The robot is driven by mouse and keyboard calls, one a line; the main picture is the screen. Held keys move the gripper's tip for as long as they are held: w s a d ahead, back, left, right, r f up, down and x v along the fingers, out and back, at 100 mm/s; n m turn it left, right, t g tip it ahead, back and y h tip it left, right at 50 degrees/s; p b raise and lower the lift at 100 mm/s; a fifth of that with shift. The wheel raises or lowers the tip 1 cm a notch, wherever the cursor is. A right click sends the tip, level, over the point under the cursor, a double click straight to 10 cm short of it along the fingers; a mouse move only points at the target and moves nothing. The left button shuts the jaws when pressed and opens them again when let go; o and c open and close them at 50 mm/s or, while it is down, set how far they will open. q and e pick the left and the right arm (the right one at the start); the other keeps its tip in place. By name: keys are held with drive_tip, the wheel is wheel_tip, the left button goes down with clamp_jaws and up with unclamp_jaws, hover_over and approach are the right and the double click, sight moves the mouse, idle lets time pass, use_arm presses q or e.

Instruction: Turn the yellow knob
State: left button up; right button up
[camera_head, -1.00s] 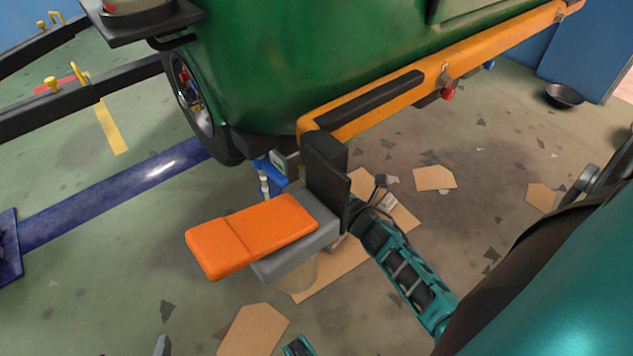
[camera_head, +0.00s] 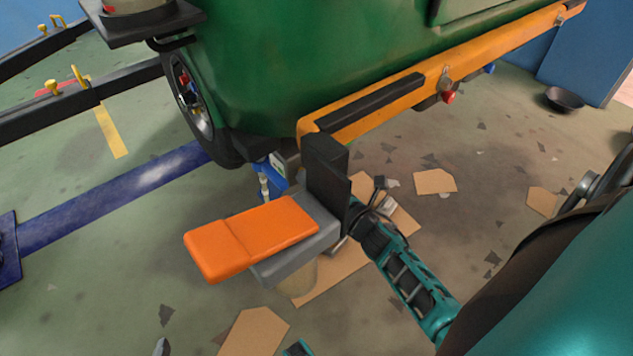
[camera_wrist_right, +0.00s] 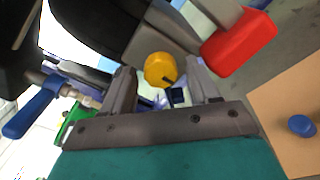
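A round yellow knob (camera_wrist_right: 160,69) with a small dark slot shows in the right wrist view, in front of a grey plate. My right gripper (camera_wrist_right: 163,78) is open, its two fingers spread on either side of the knob. The knob shows centred in the gap, with no visible contact. In the head view my teal right arm reaches to a black bracket, and its gripper is hidden there. My left gripper cannot be made out. Other small yellow knobs (camera_head: 51,87) stand on the black lift arms at the left of the head view.
A grey stand with an orange pad (camera_head: 250,237) is beside my right arm. The green vehicle (camera_head: 300,70) is behind it. A red handle (camera_wrist_right: 238,43) and a blue lever (camera_wrist_right: 30,115) flank the knob. Cardboard (camera_head: 250,330) lies on the floor.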

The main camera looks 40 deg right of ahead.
drive_tip(key=shift+o, duration=0.3)
drive_tip(key=s+d+p, duration=0.1)
drive_tip(key=s, duration=1.2)
drive_tip(key=shift+p, duration=0.35)
